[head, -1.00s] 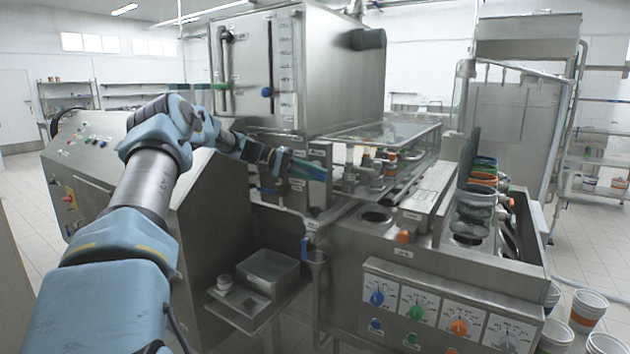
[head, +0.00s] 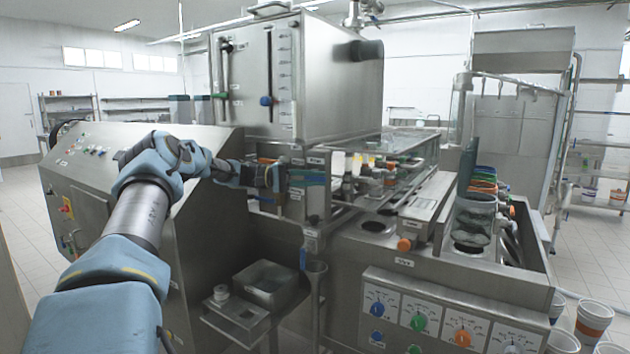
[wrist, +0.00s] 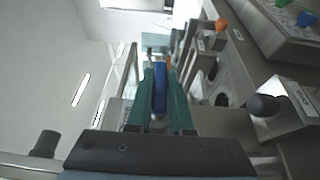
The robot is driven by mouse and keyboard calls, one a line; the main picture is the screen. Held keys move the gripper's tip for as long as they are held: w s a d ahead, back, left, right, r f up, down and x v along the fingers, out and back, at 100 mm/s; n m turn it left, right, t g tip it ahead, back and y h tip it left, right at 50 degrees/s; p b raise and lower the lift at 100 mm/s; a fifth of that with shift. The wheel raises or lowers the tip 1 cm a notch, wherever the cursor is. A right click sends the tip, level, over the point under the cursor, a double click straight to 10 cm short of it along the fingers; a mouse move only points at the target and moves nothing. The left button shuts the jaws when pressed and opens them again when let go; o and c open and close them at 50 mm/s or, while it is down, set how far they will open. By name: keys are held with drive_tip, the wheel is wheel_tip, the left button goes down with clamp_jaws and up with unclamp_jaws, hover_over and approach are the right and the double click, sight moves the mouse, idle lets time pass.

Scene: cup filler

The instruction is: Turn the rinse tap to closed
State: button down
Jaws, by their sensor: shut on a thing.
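In the wrist view, a blue tap handle (wrist: 160,90) lies lengthwise between the two teal fingers of my gripper (wrist: 163,100). I take it to be the rinse tap's handle. The fingers are shut on its sides. In the head view, my gripper (head: 310,179) reaches in below the big steel tank (head: 330,90), at the left end of the pipework. The fingers hide the held handle there, and I cannot read whether the tap is open or closed.
A blue-handled valve (head: 303,259) hangs by a funnel below my gripper. A glass-walled trough (head: 410,150) stands to the right. A steel cabinet (head: 110,190) stands left, close to my arm.

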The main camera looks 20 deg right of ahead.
drive_tip(key=c, duration=0.8)
unclamp_jaws()
drive_tip(key=shift+r, duration=0.1)
